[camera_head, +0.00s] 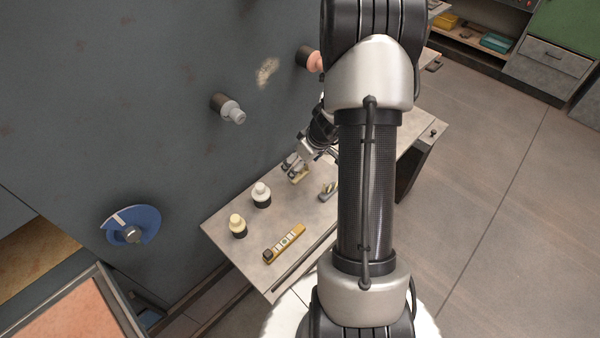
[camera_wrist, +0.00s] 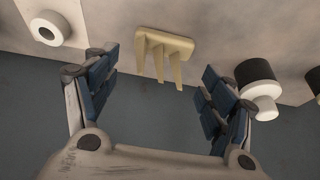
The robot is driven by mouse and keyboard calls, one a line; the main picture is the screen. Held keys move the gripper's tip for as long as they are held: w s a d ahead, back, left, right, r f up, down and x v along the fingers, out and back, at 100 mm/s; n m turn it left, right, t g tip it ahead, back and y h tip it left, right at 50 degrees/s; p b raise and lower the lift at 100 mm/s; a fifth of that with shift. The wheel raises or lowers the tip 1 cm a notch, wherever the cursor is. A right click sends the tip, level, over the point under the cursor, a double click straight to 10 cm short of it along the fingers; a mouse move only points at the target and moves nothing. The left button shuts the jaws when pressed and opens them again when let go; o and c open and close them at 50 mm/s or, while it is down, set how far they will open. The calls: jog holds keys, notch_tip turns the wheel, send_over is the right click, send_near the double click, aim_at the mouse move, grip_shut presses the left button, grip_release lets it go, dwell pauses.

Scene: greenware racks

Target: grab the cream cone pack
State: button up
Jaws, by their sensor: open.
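The cream cone pack (camera_wrist: 178,43) is a pale yellow base strip with three pointed cones; in the wrist view it lies at top centre, on the bench. In the head view a cream bit of it (camera_head: 300,177) shows close to my gripper (camera_head: 291,163), partly hidden by it. In the wrist view my gripper (camera_wrist: 157,78) is open, with its blue-padded fingers spread to the left and right. The pack appears beyond the gap between the fingertips, and nothing is held. Whether any finger touches it cannot be told.
The bench (camera_head: 225,232) stands against a grey wall.

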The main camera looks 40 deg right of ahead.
jog(key=shift+x, duration=0.85)
jog(key=shift+c, duration=0.2)
jog(key=c, duration=1.1)
jog(key=shift+r, duration=0.15)
jog(key=shift+c, duration=0.2)
